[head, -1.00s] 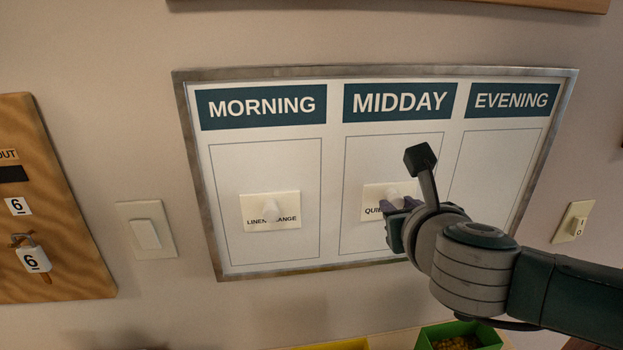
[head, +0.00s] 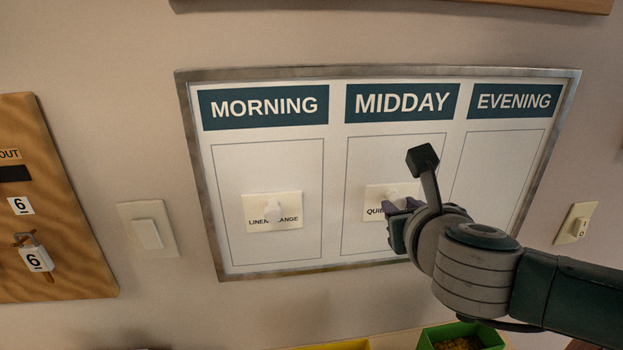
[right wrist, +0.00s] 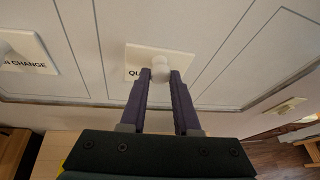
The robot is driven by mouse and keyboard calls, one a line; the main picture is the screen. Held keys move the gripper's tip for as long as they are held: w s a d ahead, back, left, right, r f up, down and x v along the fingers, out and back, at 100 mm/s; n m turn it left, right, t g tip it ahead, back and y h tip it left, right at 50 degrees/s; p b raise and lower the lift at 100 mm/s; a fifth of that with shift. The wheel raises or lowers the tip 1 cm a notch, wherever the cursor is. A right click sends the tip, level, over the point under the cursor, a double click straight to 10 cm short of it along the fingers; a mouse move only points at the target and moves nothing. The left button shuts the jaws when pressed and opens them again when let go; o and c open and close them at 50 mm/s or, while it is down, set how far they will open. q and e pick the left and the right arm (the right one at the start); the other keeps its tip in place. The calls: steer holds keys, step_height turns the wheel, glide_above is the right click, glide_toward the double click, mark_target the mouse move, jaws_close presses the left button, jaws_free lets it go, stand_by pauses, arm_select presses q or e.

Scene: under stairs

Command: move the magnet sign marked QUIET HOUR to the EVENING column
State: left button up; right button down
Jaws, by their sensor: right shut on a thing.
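The QUIET HOUR magnet sign (head: 375,199) is a cream plate with a round white knob, in the MIDDAY column of the whiteboard. My right gripper (head: 395,202) covers the right part of its lettering. In the right wrist view the sign (right wrist: 138,60) lies against the board, and my right gripper (right wrist: 160,75) is shut on its knob (right wrist: 160,66). The EVENING column, with its dark header (head: 514,101), is to the right; its visible part is empty, and my arm hides its lower part. My left gripper is not in view.
The LINEN CHANGE sign (head: 272,212) sits in the MORNING column. A metal frame (head: 375,72) edges the board. Light switches flank it, one at left (head: 148,232) and one at right (head: 576,223). A green bin (head: 462,335) stands below, and a wooden key board (head: 60,200) hangs at far left.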

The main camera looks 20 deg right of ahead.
steer(key=shift+s, duration=0.1)
steer(key=shift+s+a+p, duration=0.2)
steer(key=shift+s+p, duration=0.15)
steer(key=shift+s, duration=0.45)
steer(key=shift+s+a+p, duration=0.2)
steer(key=shift+s+p, duration=0.15)
steer(key=shift+s, duration=0.4)
steer(key=shift+s+a+p, duration=0.2)
steer(key=shift+s+p, duration=0.15)
steer(key=shift+s, duration=0.45)
steer(key=c, duration=1.2)
jaws_free()
steer(key=shift+c, duration=0.2)
jaws_close()
